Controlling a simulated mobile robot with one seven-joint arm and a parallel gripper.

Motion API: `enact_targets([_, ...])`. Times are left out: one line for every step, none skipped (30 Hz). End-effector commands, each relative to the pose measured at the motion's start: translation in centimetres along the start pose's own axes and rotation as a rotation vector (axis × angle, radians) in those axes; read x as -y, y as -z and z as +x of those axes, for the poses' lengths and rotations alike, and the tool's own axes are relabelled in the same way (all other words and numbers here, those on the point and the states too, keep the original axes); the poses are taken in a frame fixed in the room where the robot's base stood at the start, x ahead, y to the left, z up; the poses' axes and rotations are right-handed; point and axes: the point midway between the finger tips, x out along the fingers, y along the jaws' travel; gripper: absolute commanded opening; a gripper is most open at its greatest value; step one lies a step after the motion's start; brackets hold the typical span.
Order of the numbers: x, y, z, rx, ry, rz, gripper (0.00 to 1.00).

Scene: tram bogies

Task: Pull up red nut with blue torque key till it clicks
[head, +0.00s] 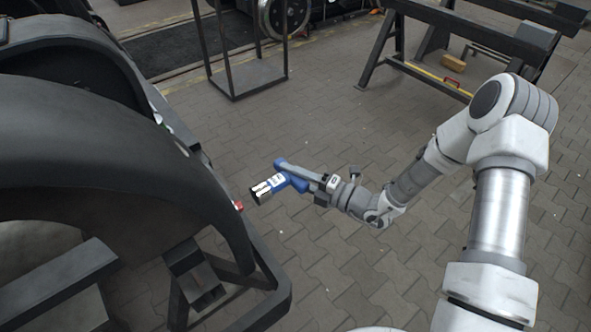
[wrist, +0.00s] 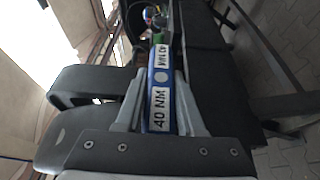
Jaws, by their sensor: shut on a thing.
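The blue torque key (head: 296,183) is held by my gripper (head: 312,176), which is shut on it. In the wrist view the key (wrist: 158,97) lies between the two grey fingers of my gripper (wrist: 160,78), with "40 NM" labels facing the camera. Its silver and black socket end (head: 262,191) points left in the head view. The red nut (head: 238,205) sits on the edge of the dark bogie frame, just left of the socket. A small gap shows between them in the picture. I cannot make out the nut surely in the wrist view.
The large dark bogie (head: 110,150) fills the left side, with its lower frame bar (head: 265,300) jutting forward. A metal stand (head: 250,78) and a black trestle (head: 450,40) stand at the back. The paved floor between is clear.

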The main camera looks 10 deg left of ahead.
Motion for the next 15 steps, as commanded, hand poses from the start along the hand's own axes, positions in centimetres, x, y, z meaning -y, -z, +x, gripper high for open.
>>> enact_targets([-0.2,0.4,0.2,-0.002,-0.003,0.003,0.00])
enact_targets([-0.2,0.6,0.3,-0.002,-0.003,0.003,0.00])
enact_targets([-0.2,0.9,0.4,-0.002,-0.003,0.002,0.00])
enact_targets([-0.2,1.1,0.5,-0.003,-0.003,0.001,0.00])
enact_targets([-0.2,1.2,0.6,-0.003,-0.004,0.002,0.00])
enact_targets([-0.2,1.5,0.7,-0.002,-0.004,0.002,0.00])
enact_targets([-0.2,1.7,0.7,-0.002,-0.003,0.002,0.00])
enact_targets([-0.2,1.9,0.8,-0.002,-0.003,0.002,0.00])
enact_targets([-0.2,2.2,0.9,-0.002,-0.003,0.003,0.00])
enact_targets([-0.2,2.4,1.0,-0.002,-0.002,0.003,0.00])
enact_targets([-0.2,2.5,1.1,-0.003,-0.002,0.003,0.00])
enact_targets([-0.1,2.8,1.2,-0.003,-0.003,0.001,0.00])
enact_targets([-0.1,3.0,1.2,-0.002,-0.003,0.001,0.00])
enact_targets([-0.2,3.1,1.3,-0.002,-0.003,0.002,0.00])
enact_targets([-0.2,3.3,1.4,-0.001,-0.003,0.002,0.00])
